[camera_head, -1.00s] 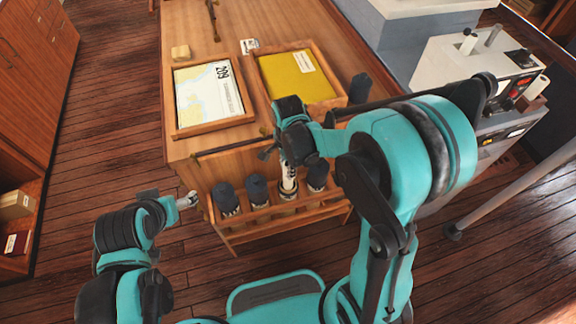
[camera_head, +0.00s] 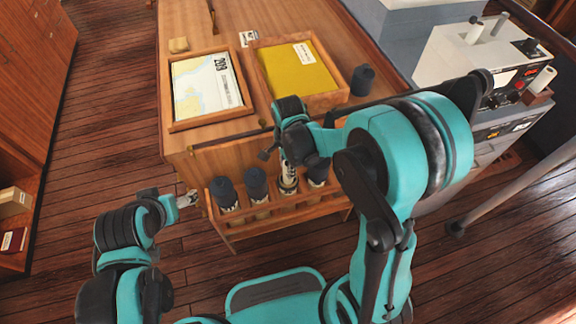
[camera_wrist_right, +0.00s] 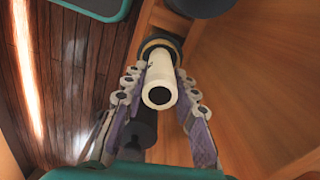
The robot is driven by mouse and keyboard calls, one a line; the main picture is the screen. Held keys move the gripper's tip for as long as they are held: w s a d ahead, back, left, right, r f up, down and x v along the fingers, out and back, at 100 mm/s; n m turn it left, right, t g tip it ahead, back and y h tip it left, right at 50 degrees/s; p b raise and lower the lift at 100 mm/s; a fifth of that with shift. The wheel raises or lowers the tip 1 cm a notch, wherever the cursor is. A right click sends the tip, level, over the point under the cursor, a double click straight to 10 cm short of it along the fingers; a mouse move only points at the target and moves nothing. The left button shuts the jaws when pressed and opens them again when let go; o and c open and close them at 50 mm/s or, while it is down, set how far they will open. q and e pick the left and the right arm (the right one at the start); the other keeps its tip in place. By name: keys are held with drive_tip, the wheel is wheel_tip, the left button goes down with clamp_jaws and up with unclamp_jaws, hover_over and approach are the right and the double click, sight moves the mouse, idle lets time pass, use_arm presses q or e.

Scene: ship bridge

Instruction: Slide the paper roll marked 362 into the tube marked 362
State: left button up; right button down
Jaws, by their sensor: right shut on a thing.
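The white paper roll (camera_wrist_right: 160,82) stands upright between the fingers of my right gripper (camera_head: 288,158), which is shut on it. In the wrist view its near end with a dark hole faces the camera, and the fingers of the right gripper (camera_wrist_right: 160,95) flank it. Its far end meets the dark ring of the open tube (camera_wrist_right: 165,43) and appears to be inside the mouth. This tube (camera_head: 288,187) stands in the wooden rack, third from the left. I cannot read the number 362 on either. My left gripper (camera_head: 187,199) is at the rack's left; its fingers are too small to judge.
The rack (camera_head: 245,232) also holds dark-capped tubes (camera_head: 256,180) on both sides. A loose dark cap (camera_head: 363,80) stands on the desk. A framed chart (camera_head: 208,88) and a yellow folder (camera_head: 297,72) lie behind the rack. A grey console (camera_head: 480,60) stands at right.

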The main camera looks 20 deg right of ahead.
drive_tip(key=shift+f, duration=0.15)
drive_tip(key=shift+f+b, duration=0.6)
drive_tip(key=shift+b, duration=0.05)
drive_tip(key=c, duration=1.1)
unclamp_jaws()
drive_tip(key=shift+o, duration=0.3)
drive_tip(key=o, duration=0.5)
drive_tip(key=shift+r, duration=0.1)
